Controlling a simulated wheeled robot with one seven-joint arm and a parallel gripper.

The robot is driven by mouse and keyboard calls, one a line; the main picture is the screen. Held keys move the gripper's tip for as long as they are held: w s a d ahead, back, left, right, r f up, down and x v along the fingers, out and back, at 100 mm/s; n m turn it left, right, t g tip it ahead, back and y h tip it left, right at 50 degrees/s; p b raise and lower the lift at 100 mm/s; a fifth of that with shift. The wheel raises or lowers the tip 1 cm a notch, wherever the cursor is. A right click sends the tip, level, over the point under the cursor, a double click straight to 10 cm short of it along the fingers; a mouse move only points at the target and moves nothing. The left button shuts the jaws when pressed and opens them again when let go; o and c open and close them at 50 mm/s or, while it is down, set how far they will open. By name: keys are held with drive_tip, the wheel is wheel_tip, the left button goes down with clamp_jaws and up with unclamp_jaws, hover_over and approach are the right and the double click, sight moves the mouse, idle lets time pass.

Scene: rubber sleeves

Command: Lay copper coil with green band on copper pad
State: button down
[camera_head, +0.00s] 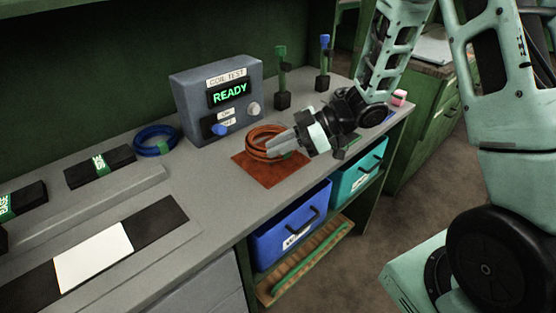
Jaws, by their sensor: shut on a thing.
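The copper coil (262,138) is over the square copper pad (270,172), at the front edge of the bench in the middle of the view. My gripper (282,148) reaches in from the right and is shut on the coil's right side. The fingers hide part of the coil. A small bit of green shows by the fingertips, likely the band. The coil looks flat and within the pad's back half; I cannot tell whether it touches the pad or hangs just above it.
A coil tester (217,98) reading READY stands behind the pad. A blue coil (155,141) with a green band lies to its left. Two upright probes, one green (281,78) and one blue (324,62), stand behind my gripper. Blue (290,226) and teal (357,172) bins sit below.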

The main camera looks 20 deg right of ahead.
sight(286, 155)
drive_tip(key=shift+f, duration=1.9)
drive_tip(key=c, duration=1.4)
unclamp_jaws()
drive_tip(key=shift+o, duration=0.2)
drive_tip(key=shift+d, duration=0.1)
